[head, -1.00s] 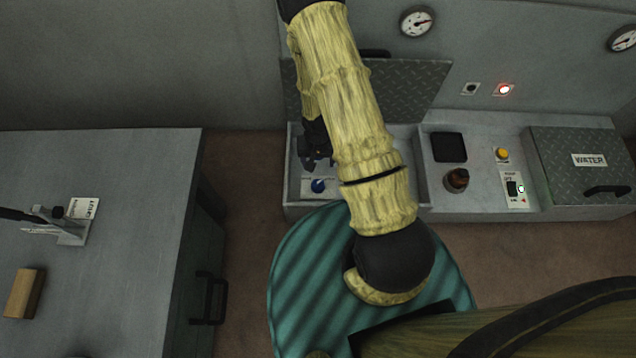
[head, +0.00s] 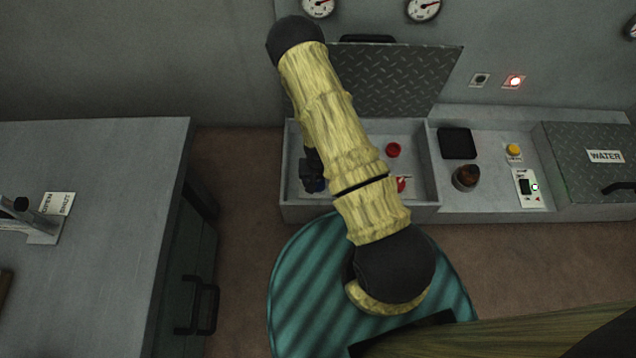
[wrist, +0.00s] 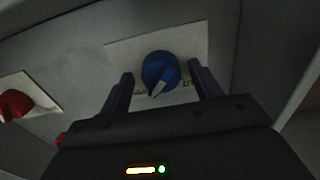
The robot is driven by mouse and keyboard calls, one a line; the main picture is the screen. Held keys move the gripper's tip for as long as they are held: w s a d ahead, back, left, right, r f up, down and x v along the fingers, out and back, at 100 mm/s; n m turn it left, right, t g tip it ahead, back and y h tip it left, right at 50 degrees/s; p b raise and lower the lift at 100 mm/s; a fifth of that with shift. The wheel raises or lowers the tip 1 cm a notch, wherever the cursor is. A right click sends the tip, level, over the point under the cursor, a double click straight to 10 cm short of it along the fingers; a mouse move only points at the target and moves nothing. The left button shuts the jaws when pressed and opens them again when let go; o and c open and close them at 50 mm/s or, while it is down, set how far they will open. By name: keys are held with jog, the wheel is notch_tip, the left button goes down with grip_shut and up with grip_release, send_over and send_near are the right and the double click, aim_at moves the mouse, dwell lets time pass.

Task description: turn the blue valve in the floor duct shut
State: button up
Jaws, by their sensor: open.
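The blue valve (wrist: 158,68) is a round knob with a pale pointer mark, on a white label plate in the wrist view. My gripper (wrist: 161,75) is open, with one finger on each side of the knob in the wrist view. I cannot tell whether the fingers touch it. In the head view my arm hides much of the duct and most of my gripper (head: 313,178). The label's text is mostly hidden.
A red knob (head: 393,149) and a red-handled valve (head: 401,184) sit further right in the duct; a red valve (wrist: 15,105) also shows in the wrist view. The raised tread-plate lid (head: 400,80) stands behind. A workbench (head: 90,230) stands at left.

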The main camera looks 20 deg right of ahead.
jog(key=shift+a+f, duration=0.1)
jog(key=c, duration=1)
jog(key=shift+n+p, duration=0.4)
jog(key=shift+p, duration=0.25)
jog(key=n+p, duration=0.3)
jog(key=shift+r+n+p, duration=0.25)
jog(key=shift+n+p, duration=0.05)
jog(key=n+p, duration=0.3)
jog(key=n, duration=0.1)
jog(key=shift+n+p, duration=0.3)
jog(key=shift+p, duration=0.05)
jog(key=n+p, duration=0.3)
jog(key=n, duration=0.1)
jog(key=shift+n, duration=0.3)
jog(key=shift+f+n+p, duration=0.2)
jog(key=shift+n+p, duration=0.9)
jog(key=shift+n, duration=1.1)
